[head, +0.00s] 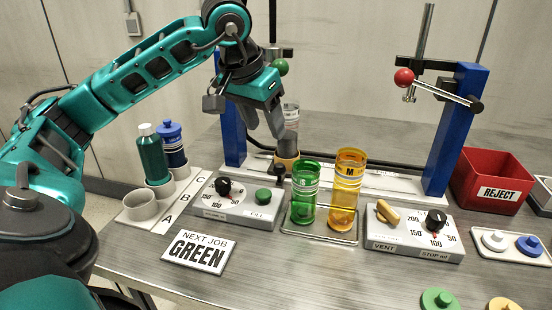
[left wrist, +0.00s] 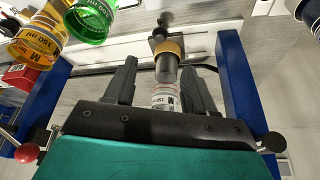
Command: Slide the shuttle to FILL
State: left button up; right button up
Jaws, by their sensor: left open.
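The shuttle appears to be the small carriage with a tan ring (head: 287,160) on the white rail base between the blue posts; a dark upright handle (head: 279,174) stands in front of it. My left gripper (head: 277,132) is open beside the clear cylinder (head: 291,112), above the ring. In the left wrist view its fingers (left wrist: 160,68) lie on either side of the cylinder and grey section; contact cannot be told. FILL is printed on the left control box (head: 236,205).
Green (head: 304,200) and orange (head: 347,190) tumblers stand on a tray in front of the rail. The right control box (head: 413,235) reads VENT and STOP. Blue posts (head: 452,130) flank the rail. A red REJECT bin (head: 491,184) is at right.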

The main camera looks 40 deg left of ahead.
aim_at(279, 165)
pick_arm(q)
jog(key=b+x, duration=0.2)
jog(key=x, duration=0.9)
jog(key=shift+d+f, duration=0.1)
jog(key=shift+f, duration=0.3)
grip_shut()
